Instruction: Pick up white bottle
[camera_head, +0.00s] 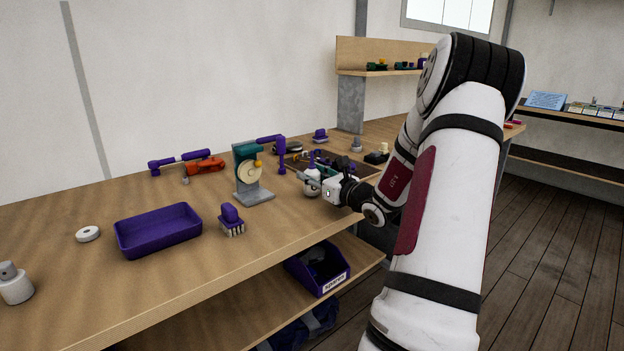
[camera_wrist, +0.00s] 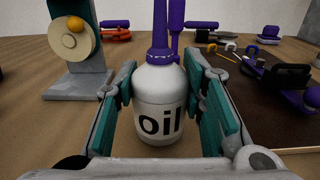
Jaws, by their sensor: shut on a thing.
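The white bottle (camera_wrist: 160,98) has a purple cap and spout and the word "oil" on its front. It stands upright on the wooden bench between the teal pads of my gripper (camera_wrist: 168,105) in the wrist view. My gripper is shut on the bottle's sides. In the head view my gripper (camera_head: 318,184) reaches in from the right, and the bottle (camera_head: 311,188) is partly hidden by it.
A stand with a round disc (camera_head: 250,172) is just left of the bottle. A dark tray of tools (camera_wrist: 280,100) lies to the right. A purple tray (camera_head: 158,232) and purple brush (camera_head: 231,220) sit nearer the front. A purple bin (camera_head: 318,272) is on the shelf below.

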